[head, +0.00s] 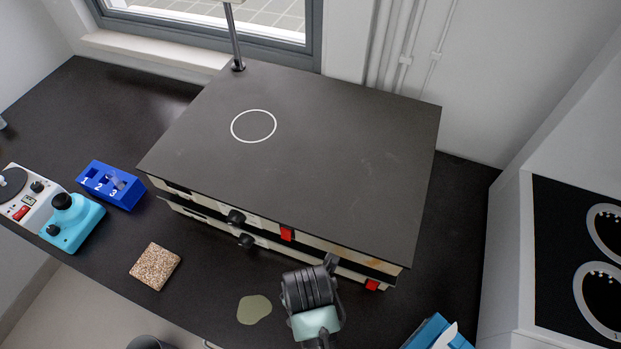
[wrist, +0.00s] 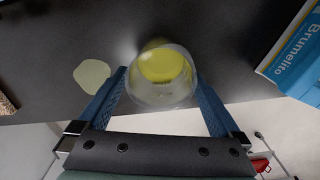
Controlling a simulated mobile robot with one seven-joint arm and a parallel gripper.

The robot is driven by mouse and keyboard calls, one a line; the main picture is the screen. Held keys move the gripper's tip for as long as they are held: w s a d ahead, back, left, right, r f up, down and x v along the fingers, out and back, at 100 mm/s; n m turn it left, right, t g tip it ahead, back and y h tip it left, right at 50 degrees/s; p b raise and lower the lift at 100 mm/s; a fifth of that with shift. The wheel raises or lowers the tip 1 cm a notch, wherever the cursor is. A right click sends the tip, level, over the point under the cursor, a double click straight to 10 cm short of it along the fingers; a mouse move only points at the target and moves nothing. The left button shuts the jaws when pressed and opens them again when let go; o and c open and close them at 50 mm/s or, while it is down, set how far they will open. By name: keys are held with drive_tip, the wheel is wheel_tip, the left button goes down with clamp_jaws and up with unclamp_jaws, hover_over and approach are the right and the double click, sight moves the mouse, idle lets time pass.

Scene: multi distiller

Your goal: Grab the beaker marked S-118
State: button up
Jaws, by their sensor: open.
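A clear round glass beaker (wrist: 160,95) holding yellow liquid (wrist: 163,65) stands near the edge of the dark bench in the wrist view. No S-118 marking can be read on it. My gripper (wrist: 161,78) is open, with one blue finger on each side of the beaker. The fingers look close to the glass, but I cannot tell whether either touches it. In the head view, my dark wrist shows at the front of the bench and the beaker cannot be made out there.
A wide dark-topped unit (head: 330,150) with knobs and red tabs stands just behind. A greenish spill (head: 254,310) and a speckled square pad (head: 155,266) lie to the left. A blue box (head: 437,333) stands right; it reads "Brumelito" in the wrist view (wrist: 295,62). A blue numbered rack (head: 112,186) sits farther left.

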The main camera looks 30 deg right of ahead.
drive_tip(key=f, duration=0.4)
drive_tip(key=shift+w+d+f, duration=0.1)
drive_tip(key=shift+d+f, duration=0.1)
drive_tip(key=shift+f, duration=0.2)
drive_tip(key=shift+c, duration=0.3)
drive_tip(key=c, duration=1.2)
drive_tip(key=shift+c, duration=0.6)
drive_tip(key=shift+r, duration=0.2)
